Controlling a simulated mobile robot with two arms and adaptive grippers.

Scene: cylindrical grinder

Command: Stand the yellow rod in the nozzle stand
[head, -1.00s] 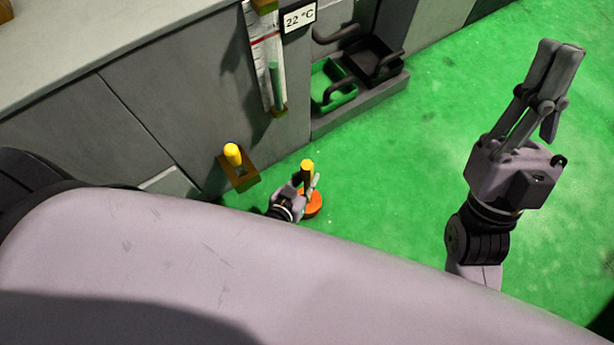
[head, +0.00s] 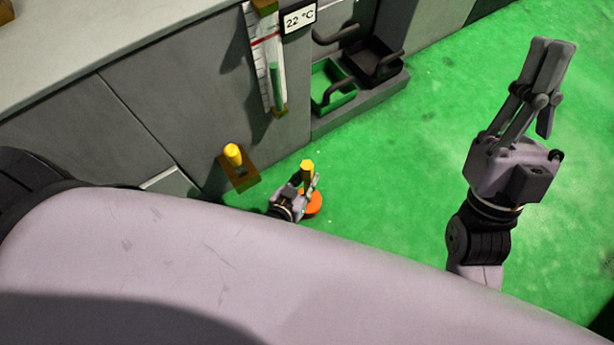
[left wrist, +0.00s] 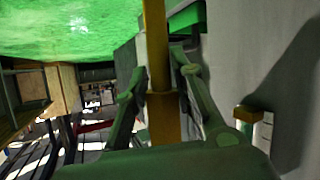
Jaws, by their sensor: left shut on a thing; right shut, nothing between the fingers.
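The yellow rod (head: 306,166) shows upright in the head view, its top end above my left gripper (head: 309,184). The left wrist view shows the rod (left wrist: 160,70) between the two fingers of my left gripper (left wrist: 160,88), which is shut on it. An orange round piece (head: 314,206) shows just below that gripper, partly hidden by it. A brown block (head: 240,180) with another yellow piece (head: 233,154) is to the left, by the grey cabinet. I cannot tell which of these is the nozzle stand. My right gripper (head: 548,75) is shut and empty, raised at the right.
A grey cabinet (head: 190,85) runs along the left and back. A gauge with a green tube (head: 276,85) and a 22 °C sign (head: 299,17) are on it. A green tray (head: 332,85) and a black tray (head: 375,60) are beyond. The green floor (head: 400,150) is clear in the middle.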

